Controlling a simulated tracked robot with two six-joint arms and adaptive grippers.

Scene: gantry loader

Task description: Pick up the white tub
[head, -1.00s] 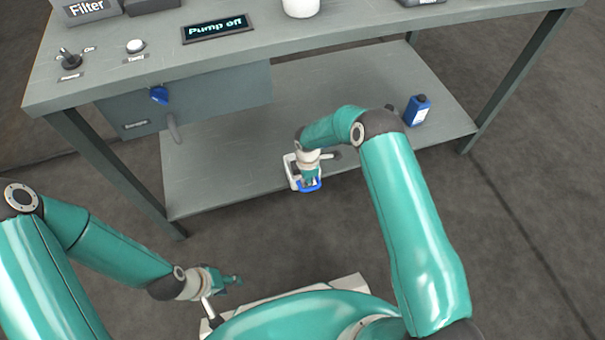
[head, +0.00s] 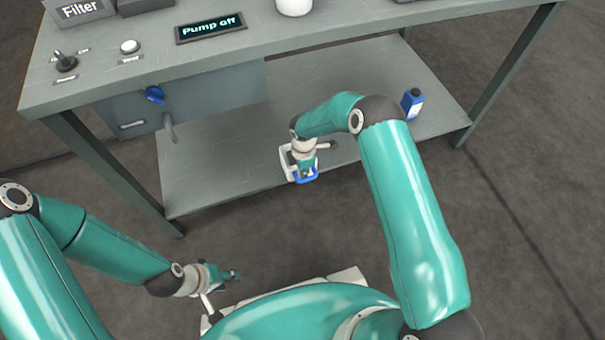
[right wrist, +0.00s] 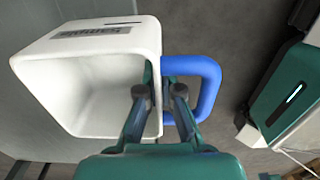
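The white tub (head: 288,160) is at the front edge of the lower shelf, its blue handle (head: 306,178) facing me. In the right wrist view the tub (right wrist: 85,90) shows its open mouth and a dark label, with the blue handle (right wrist: 212,92) on its right. My right gripper (head: 309,170) is at the handle side. Its fingers (right wrist: 159,78) are close together, one on the mouth side and one inside the handle loop, with the tub's wall between them. My left gripper (head: 236,275) is low, apart from the bench; its fingers are too small to judge.
The bench top (head: 330,22) overhangs the lower shelf (head: 220,180). A blue bottle (head: 412,104) stands at the shelf's right. A grey cabinet (head: 215,95) with a blue knob (head: 155,95) hangs at left. A display (head: 210,28) reads "Pump off". The floor in front is clear.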

